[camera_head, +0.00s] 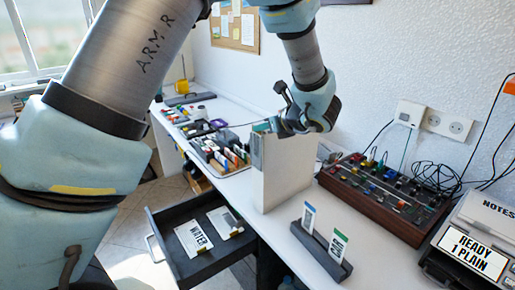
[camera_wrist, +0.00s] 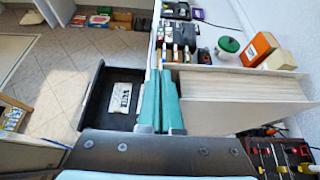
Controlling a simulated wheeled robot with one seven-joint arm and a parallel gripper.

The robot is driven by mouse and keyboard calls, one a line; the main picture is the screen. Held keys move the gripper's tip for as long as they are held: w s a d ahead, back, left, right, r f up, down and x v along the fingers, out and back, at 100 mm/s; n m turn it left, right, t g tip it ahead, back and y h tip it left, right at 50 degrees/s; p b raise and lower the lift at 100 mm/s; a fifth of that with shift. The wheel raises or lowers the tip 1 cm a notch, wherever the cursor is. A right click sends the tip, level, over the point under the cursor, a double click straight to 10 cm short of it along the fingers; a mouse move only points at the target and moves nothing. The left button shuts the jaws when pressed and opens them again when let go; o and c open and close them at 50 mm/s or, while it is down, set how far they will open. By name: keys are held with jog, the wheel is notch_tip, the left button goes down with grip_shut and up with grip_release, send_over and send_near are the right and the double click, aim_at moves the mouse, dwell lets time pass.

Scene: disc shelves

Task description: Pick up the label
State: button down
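A white label reading WATER (camera_head: 194,236) lies in the open dark drawer (camera_head: 165,228), with a second pale card (camera_head: 224,222) beside it. One white card with dark print (camera_wrist: 121,97) shows in the drawer in the wrist view. Two upright labels, one with blue (camera_head: 308,217) and one with green (camera_head: 337,247), stand in a dark holder on the desk. My gripper (camera_head: 264,127) is high over the desk, beside the top of a tall white block, well above the drawer. In the wrist view its teal fingers (camera_wrist: 161,100) lie together, with nothing visible between them.
The tall white block (camera_head: 283,178) stands on the desk close to my gripper; its broad pale face (camera_wrist: 240,85) fills the right of the wrist view. A wooden control box (camera_head: 385,195) and a label machine (camera_head: 478,245) stand at right. Floor left of the drawer is clear.

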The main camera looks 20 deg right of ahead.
jog(key=shift+s+d+f, duration=0.1)
dwell(0.3)
jog(key=shift+d+r, duration=0.1)
jog(key=shift+r, duration=0.2)
notch_tip(320, 180, up, 10)
jog(key=b, duration=0.2)
jog(key=shift+f, duration=0.25)
jog(key=shift+r, duration=0.1)
